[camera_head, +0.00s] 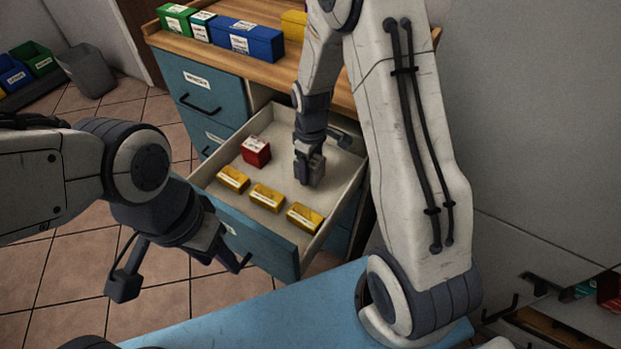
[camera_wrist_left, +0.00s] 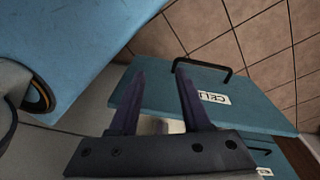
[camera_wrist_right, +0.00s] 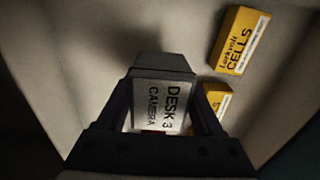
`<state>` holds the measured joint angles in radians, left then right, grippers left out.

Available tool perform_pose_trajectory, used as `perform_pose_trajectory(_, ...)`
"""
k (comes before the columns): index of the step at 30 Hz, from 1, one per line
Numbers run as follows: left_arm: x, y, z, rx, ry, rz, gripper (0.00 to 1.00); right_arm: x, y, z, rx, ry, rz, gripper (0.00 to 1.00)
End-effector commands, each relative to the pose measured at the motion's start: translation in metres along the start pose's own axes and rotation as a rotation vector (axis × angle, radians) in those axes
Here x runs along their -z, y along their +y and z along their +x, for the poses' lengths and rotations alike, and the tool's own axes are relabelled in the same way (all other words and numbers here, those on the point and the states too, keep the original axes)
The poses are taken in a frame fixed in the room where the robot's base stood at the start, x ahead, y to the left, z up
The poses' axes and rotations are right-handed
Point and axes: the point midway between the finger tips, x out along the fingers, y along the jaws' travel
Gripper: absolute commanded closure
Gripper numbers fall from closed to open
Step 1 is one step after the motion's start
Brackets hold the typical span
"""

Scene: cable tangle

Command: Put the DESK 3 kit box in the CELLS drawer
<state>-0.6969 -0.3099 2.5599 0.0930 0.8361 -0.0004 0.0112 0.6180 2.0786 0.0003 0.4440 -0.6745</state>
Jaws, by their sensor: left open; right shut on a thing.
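The DESK 3 kit box (camera_wrist_right: 165,105), grey with a white label reading "DESK 3 CAMERA", is between the fingers of my right gripper (camera_wrist_right: 165,118), which is shut on it. In the head view the grey box (camera_head: 312,172) is inside the open drawer (camera_head: 258,235), toward its right side. I cannot tell whether it touches the drawer floor. The drawer front (camera_wrist_left: 150,98) has a dark handle (camera_wrist_left: 203,66) and a label starting "CELL" (camera_wrist_left: 213,97) in the left wrist view. My left gripper (camera_head: 182,275) is open and empty, in front of the drawer front.
The drawer also holds a red box (camera_head: 256,152) and three yellow boxes (camera_head: 267,197), one labelled "CELLS" (camera_wrist_right: 239,40). Blue, green and yellow boxes (camera_head: 247,40) stand on the wooden top. Closed drawers (camera_head: 208,88) are at left. A blue surface (camera_head: 270,322) is nearest me.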

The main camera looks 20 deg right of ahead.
Motion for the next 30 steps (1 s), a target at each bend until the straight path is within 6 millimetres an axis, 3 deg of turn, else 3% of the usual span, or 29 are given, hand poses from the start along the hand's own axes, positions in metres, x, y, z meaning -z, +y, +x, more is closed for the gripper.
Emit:
perform_pose_trajectory(8, -0.001, -0.001, 0.009, 0.000, 0.000, 0.000, 0.53, -0.001, -0.001, 0.037, 0.002, -0.003, 0.000, 0.93)
perform_pose_trajectory(20, -0.001, -0.001, 0.010, 0.000, 0.000, 0.000, 0.53, 0.000, -0.001, 0.043, 0.001, -0.001, 0.000, 0.93)
perform_pose_trajectory(21, -0.001, -0.001, 0.010, 0.000, 0.000, 0.000, 0.53, 0.000, -0.001, 0.042, 0.000, -0.001, 0.000, 0.20)
perform_pose_trajectory(22, -0.001, -0.001, 0.009, 0.000, 0.000, 0.000, 0.53, 0.000, -0.001, 0.042, 0.000, -0.001, 0.000, 0.09)
perform_pose_trajectory(23, -0.001, -0.001, 0.009, 0.000, 0.000, 0.000, 0.53, 0.000, -0.001, 0.042, 0.001, -0.001, 0.001, 0.02)
perform_pose_trajectory(30, -0.001, -0.001, 0.009, 0.000, 0.000, 0.000, 0.53, 0.000, -0.001, 0.042, 0.001, -0.001, 0.001, 0.02)
